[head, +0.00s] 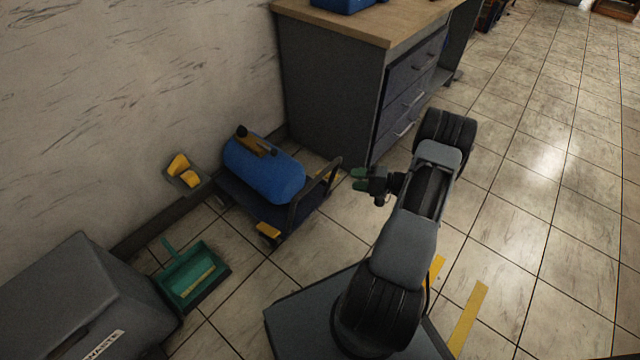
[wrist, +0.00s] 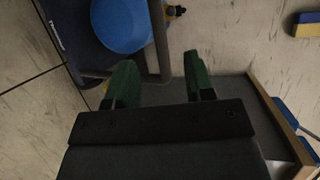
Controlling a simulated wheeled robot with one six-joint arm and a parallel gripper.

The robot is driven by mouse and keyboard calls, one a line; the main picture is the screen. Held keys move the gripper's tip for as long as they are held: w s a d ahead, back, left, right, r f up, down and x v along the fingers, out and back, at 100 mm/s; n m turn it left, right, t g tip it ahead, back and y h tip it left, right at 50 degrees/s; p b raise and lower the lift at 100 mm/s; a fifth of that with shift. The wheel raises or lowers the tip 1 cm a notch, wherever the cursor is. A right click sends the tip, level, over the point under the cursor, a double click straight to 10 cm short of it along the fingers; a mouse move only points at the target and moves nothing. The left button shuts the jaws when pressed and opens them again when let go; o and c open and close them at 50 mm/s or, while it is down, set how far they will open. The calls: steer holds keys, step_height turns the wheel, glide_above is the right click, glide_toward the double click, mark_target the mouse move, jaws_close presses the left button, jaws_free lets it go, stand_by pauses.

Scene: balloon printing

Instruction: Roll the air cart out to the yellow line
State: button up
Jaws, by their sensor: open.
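The air cart (head: 232,196) stands by the wall, left of the drawer cabinet, with a blue tank (head: 268,172) lying on its dark deck. Its grey upright handle (head: 318,184) is on the side toward my arm. My gripper (head: 361,180) is open and empty, its green fingers pointing left at the handle, a small gap away. In the wrist view, the handle bar (wrist: 161,40) shows beyond and between my open fingers (wrist: 160,80), and the blue tank (wrist: 120,22) lies past it. The yellow line (head: 467,318) is on the floor right of my base, partly hidden by my arm.
The drawer cabinet (head: 330,95) stands close behind the handle. A green dustpan (head: 190,275) and a grey bin (head: 85,310) are at lower left. A yellow-fronted fixture (head: 184,172) is on the wall beside the cart. The tiled floor at right is clear.

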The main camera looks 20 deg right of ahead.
mark_target(320, 176)
steer(key=b+x, duration=0.1)
steer(key=x, duration=0.5)
steer(key=b+x, duration=0.2)
steer(key=x, duration=0.5)
steer(key=shift+w+f+b, duration=0.25)
steer(key=shift+f+b, duration=0.05)
steer(key=shift+c, duration=0.2)
jaws_close()
